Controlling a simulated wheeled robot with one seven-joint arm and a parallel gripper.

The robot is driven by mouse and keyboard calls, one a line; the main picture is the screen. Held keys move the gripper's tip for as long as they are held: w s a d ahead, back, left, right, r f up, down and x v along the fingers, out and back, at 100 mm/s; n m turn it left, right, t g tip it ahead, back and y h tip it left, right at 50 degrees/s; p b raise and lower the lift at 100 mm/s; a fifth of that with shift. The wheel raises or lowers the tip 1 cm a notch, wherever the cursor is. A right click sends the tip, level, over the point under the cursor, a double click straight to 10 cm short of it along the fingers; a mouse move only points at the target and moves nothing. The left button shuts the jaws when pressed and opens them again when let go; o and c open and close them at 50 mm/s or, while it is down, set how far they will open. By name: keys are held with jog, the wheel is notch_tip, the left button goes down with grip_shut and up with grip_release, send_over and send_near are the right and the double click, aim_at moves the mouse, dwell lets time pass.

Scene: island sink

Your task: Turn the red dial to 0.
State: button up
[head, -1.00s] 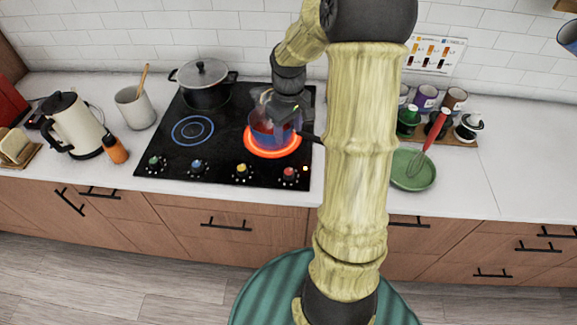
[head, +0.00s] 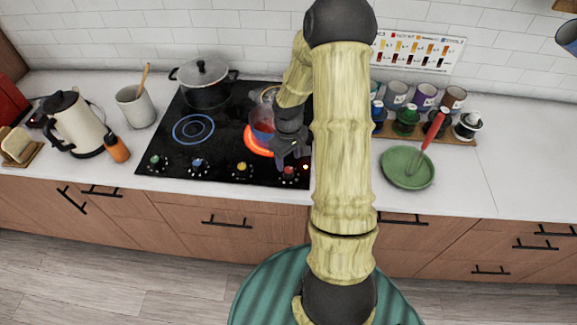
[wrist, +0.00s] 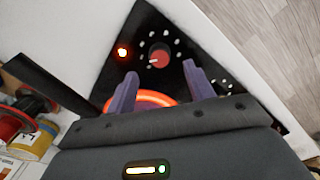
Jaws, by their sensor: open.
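The red dial (head: 289,171) is the rightmost of the knobs along the front edge of the black cooktop. In the wrist view the red dial (wrist: 159,57) is a round knob with white marks around it and a lit orange-red light beside it. My gripper (head: 293,157) is just behind and above the dial in the head view. In the wrist view my gripper (wrist: 160,80) has its two purple fingers spread apart, with the dial beyond and between their tips. Nothing is between the fingers, and they look apart from the dial.
A burner (head: 257,141) glows orange-red close behind my gripper, with a pot (head: 262,127) on it. A yellow knob (head: 242,167) stands left of the red dial. A lidded black pot (head: 206,88) stands at the back left.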

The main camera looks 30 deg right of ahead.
aim_at(288, 170)
notch_tip(288, 170, down, 5)
jog(key=shift+f+p, duration=0.15)
jog(key=shift+p, duration=0.15)
jog(key=c, duration=1)
